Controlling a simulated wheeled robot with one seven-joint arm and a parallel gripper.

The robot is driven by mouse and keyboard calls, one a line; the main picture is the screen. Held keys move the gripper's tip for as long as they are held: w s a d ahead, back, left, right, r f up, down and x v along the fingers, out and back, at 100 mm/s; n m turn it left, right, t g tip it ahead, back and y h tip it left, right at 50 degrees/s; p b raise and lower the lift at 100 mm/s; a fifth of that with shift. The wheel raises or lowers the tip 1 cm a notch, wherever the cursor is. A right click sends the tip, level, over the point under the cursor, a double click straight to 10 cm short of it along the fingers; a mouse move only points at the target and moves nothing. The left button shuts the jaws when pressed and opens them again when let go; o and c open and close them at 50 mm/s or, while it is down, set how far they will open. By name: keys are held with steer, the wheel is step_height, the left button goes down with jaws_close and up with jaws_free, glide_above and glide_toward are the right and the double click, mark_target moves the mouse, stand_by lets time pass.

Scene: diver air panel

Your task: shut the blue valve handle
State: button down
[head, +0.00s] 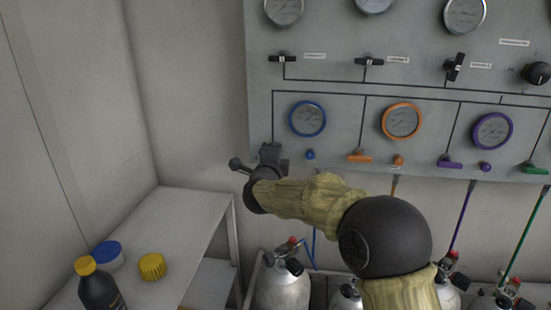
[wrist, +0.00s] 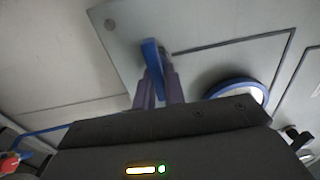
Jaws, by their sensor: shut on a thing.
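The blue valve handle (wrist: 152,56) shows in the wrist view between the two fingers of my gripper (wrist: 158,88), near a corner of the grey panel. My gripper is shut on it. The visible part of the handle looks crosswise to the dark line painted on the panel, though its exact angle is hard to tell. In the head view my gripper (head: 268,156) is at the panel's lower left, below and left of the blue-ringed gauge (head: 308,118). There my gripper hides the blue handle.
A small blue knob (head: 310,154) sits just right of my gripper. Orange (head: 359,158), purple (head: 449,163) and green (head: 535,169) handles follow along the panel's lower edge. Gas cylinders (head: 283,285) stand below. A side table (head: 185,225) at left holds a bottle (head: 100,290) and lids.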

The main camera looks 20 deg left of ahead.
steer(key=shift+f, duration=0.15)
steer(key=c, duration=1.5)
jaws_free()
steer(key=b+v, duration=0.2)
steer(key=v, duration=1.5)
steer(key=shift+s+d, duration=0.15)
steer(key=shift+d, duration=0.05)
